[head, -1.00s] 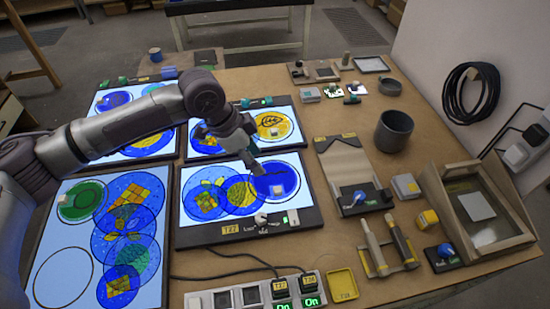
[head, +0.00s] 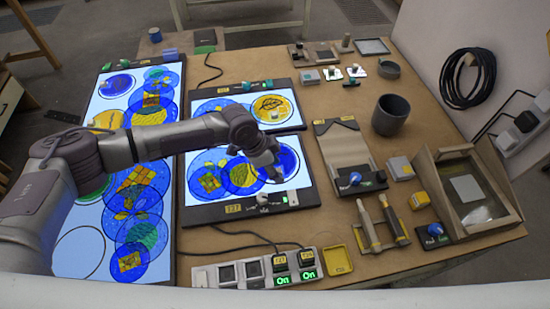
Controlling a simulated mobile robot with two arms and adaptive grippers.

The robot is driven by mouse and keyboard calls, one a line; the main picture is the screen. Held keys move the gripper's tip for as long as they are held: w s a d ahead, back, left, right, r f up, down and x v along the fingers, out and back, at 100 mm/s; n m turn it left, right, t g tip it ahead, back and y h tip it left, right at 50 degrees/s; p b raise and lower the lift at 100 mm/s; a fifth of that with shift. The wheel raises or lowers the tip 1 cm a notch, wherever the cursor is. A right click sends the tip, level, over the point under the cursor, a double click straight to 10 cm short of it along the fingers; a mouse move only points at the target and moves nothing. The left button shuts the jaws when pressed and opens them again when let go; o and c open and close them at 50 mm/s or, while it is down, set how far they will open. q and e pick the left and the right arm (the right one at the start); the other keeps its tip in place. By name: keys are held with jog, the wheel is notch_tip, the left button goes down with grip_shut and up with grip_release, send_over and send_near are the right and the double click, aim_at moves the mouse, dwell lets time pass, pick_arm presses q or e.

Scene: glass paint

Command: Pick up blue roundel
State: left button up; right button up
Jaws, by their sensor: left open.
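A plain blue roundel (head: 288,159) lies at the right of the lit panel labelled T27 (head: 228,209). My left gripper (head: 272,168) is over this roundel and hides part of it, including its middle. The gripper is open and points down; I cannot tell whether it touches the roundel. Another blue roundel (head: 113,85) with a small pale block on it lies on the long panel at the far left. Patterned blue roundels (head: 207,178) with yellow parts overlap to the left of the gripper. My right gripper is not in view.
A yellow leaf roundel (head: 272,106) lies on the panel behind. A switch strip (head: 255,271) and yellow tray (head: 338,260) are in front. A grey cup (head: 390,114), a brown sheet holder (head: 345,148) and a framed box (head: 470,190) stand right.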

pick_arm(q)
jog(key=shift+w+d+f, duration=0.1)
jog(key=shift+d+f, duration=0.1)
jog(key=shift+f, duration=0.3)
grip_shut()
jog(key=shift+r, duration=0.1)
